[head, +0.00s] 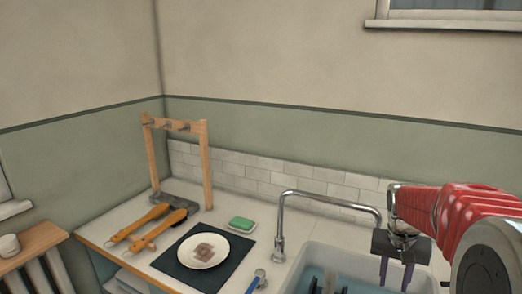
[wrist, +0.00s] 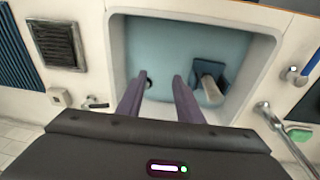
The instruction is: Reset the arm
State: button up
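My gripper (head: 395,279) hangs over the right part of the sink (head: 375,262) with its fingers pointing down. In the wrist view my gripper (wrist: 157,78) has its two dark fingers apart, with nothing between them. Below the fingers is the blue-floored sink (wrist: 165,27), with a dark round drain partly hidden by the left finger. A grey cylinder on a dark blue block (wrist: 209,84) lies in the sink, right of the fingers and apart from them.
A chrome tap (head: 279,225) arches toward my gripper. Left of it are a green sponge (head: 241,223) on a dish, a stained white plate (head: 204,262) on a dark mat (head: 175,268), wooden-handled tools (head: 145,221) and a wooden rack (head: 207,165). A blue-ended item (head: 259,274) is by the sink.

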jog(key=s+a+r+n+t, duration=0.2)
jog(key=s+a+r+n, duration=0.1)
jog(key=s+a, duration=0.6)
jog(key=s+a+r+n+t+y, duration=0.1)
jog(key=s+a+r, duration=0.3)
jog(key=s+a, duration=0.5)
jog(key=shift+s+a+n+t+y, duration=0.3)
jog(key=shift+s+a+n+t, duration=0.1)
jog(key=shift+s+n+t, duration=0.65)
